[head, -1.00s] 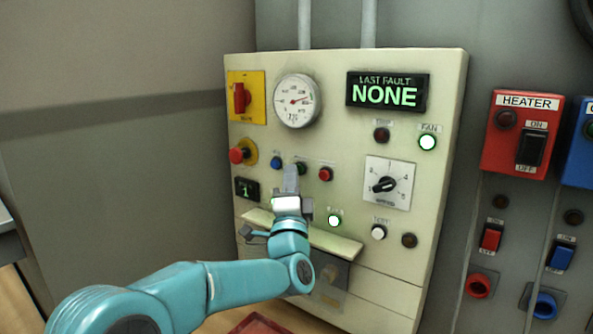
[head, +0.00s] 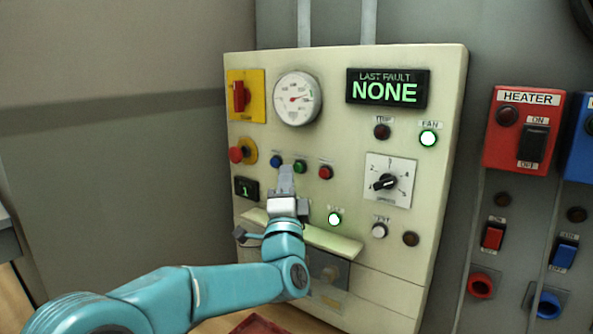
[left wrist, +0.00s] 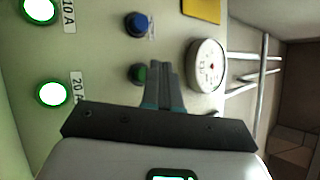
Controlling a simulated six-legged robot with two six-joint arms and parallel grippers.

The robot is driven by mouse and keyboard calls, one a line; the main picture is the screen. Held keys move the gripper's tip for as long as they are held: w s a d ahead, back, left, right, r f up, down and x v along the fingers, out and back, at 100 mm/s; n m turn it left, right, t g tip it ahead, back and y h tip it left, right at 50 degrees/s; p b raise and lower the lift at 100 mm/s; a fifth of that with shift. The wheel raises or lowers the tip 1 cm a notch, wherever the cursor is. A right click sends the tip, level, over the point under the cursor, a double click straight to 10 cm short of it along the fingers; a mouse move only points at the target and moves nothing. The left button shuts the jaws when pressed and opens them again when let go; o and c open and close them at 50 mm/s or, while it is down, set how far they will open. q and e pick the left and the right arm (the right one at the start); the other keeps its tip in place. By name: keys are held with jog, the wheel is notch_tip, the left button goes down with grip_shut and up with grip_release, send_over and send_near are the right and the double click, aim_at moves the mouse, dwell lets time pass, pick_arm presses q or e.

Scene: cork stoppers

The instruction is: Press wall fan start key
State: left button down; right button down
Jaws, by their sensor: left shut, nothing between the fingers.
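The control panel (head: 445,240) carries a row of blue (head: 276,161), green (head: 300,166) and red (head: 325,172) push buttons. Their small labels are unreadable, so I cannot tell which is the fan start key. The round lamp under the FAN label (head: 428,138) is lit. My left gripper (head: 286,170) is shut and empty, its tips just left of and below the green button in the head view. In the left wrist view, the shut fingers (left wrist: 160,68) point beside the green button (left wrist: 137,74), with the blue button (left wrist: 137,24) above. I cannot tell whether they touch the panel.
A ledge (head: 335,242) juts out below the gripper. A red emergency knob (head: 237,154), a yellow-plated red switch (head: 239,97), a dial gauge (head: 297,98) and a rotary knob (head: 385,182) surround the buttons. A red heater box (head: 523,130) is at right.

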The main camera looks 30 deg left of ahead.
pick_arm(q)
jog(key=s+b, duration=0.3)
jog(key=s, duration=0.2)
jog(key=shift+a, duration=0.2)
dwell(0.9)
